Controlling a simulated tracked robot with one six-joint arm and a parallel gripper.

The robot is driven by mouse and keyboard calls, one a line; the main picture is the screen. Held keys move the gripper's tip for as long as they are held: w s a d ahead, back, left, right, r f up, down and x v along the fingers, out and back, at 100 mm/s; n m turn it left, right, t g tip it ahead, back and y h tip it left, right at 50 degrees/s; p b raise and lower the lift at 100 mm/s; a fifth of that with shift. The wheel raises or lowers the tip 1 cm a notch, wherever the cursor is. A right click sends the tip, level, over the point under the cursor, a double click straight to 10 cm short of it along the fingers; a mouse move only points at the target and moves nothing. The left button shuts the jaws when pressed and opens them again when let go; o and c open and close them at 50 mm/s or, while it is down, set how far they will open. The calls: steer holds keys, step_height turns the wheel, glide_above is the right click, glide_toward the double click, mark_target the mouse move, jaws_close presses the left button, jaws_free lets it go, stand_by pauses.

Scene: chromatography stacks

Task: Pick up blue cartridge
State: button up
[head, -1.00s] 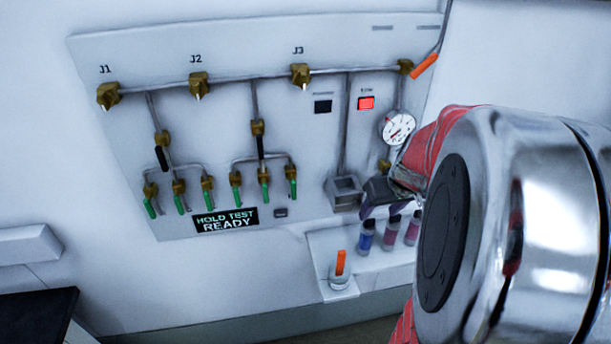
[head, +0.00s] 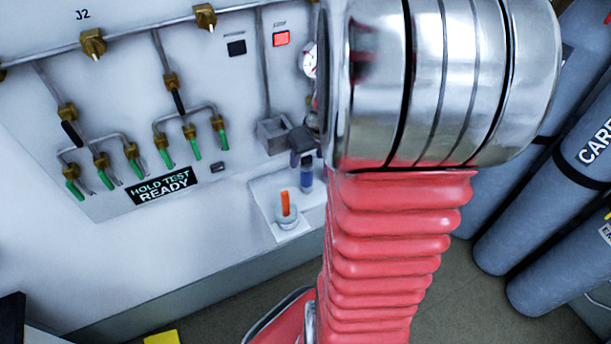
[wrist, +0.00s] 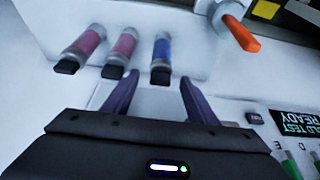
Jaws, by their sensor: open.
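The blue cartridge (head: 306,178) stands on the white shelf in the head view, partly below my gripper (head: 303,150) and close to my arm. In the wrist view the blue cartridge (wrist: 162,55) has a dark cap pointing toward my gripper (wrist: 155,98). My gripper is open, with its two dark purple fingers apart. The cartridge's capped end lies just beyond and roughly between the fingertips, nearer the middle of the gap. I cannot tell whether anything touches it. Two pink cartridges (wrist: 122,48) stand to its left in the wrist view.
The white shelf (head: 262,188) also carries an orange-handled item (head: 285,207) in a round base. A panel with pipes and brass valves (head: 93,43) is behind. A grey square socket (head: 273,133) sits above the shelf. Grey gas cylinders (head: 550,200) stand at right.

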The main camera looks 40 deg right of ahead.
steer(key=shift+x, duration=1.25)
jaws_close()
